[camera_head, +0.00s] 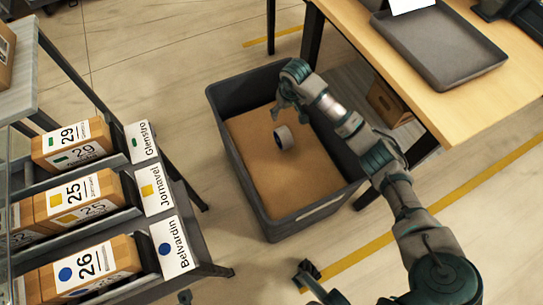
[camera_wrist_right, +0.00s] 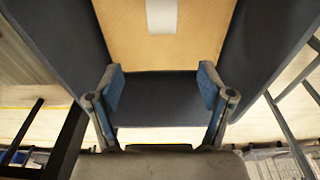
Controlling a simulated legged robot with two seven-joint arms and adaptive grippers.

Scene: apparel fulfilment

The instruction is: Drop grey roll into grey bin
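The grey bin (camera_head: 318,212) stands on the floor, with a flat brown surface inside; its dark walls (camera_wrist_right: 60,40) frame the right wrist view. The grey roll (camera_head: 284,137) is within the bin's outline, just below my right gripper (camera_head: 283,108) in the head view. It also shows as a pale rectangle, the roll (camera_wrist_right: 161,15), at the top of the wrist view. Whether it touches the brown surface is unclear. My right gripper (camera_wrist_right: 162,92) is open and empty over the bin, its blue-padded fingers apart. My left gripper (camera_head: 307,272) is low at the bottom, small and dark.
A wooden table (camera_head: 480,105) with a grey tray (camera_head: 437,45) stands at the right. A shelf rack at the left holds numbered boxes (camera_head: 75,200) and name labels (camera_head: 160,185). A small brown box (camera_head: 388,103) sits under the table. Floor left of the bin is clear.

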